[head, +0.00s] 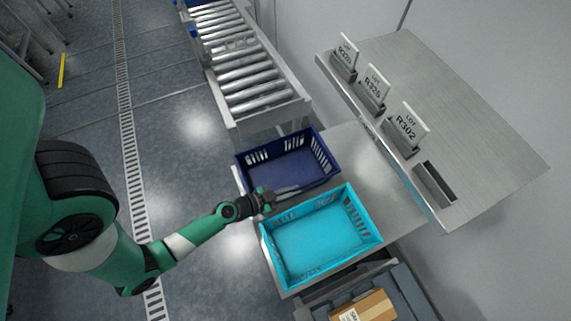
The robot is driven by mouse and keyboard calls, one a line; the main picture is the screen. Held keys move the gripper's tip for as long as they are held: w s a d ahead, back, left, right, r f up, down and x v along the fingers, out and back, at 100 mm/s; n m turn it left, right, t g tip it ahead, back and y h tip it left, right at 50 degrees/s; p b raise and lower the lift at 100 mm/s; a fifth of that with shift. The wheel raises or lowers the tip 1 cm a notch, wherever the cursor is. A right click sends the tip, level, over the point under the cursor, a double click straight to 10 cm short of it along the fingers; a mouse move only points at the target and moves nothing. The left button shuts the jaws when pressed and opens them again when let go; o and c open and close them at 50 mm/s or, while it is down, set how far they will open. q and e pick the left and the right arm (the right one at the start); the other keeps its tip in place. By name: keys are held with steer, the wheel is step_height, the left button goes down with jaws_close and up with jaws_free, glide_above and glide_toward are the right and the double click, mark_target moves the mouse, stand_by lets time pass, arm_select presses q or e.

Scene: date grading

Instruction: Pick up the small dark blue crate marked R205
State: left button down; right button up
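A dark blue crate (290,176) stands on a metal table, at the end of the roller conveyor. It looks empty, with slots in its end walls. No R205 mark is readable on it from here. My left gripper (292,191) is at the crate's lower rim, on the side facing the turquoise crate. Its fingers overlap the rim in the picture. I cannot tell whether they touch it or how far apart they are. My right gripper is not in view.
A turquoise crate (375,243) stands just below the blue one, close to my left gripper. A roller conveyor (247,75) lies above. A raised metal shelf (470,130) at right holds lot cards, one reading R302 (410,124), and an empty card holder (434,184). A cardboard box (372,308) sits at the bottom.

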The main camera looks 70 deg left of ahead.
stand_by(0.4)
arm_select(q)
step_height(320, 180, up, 10)
steer(key=p, duration=0.7)
steer(key=shift+r, duration=0.15)
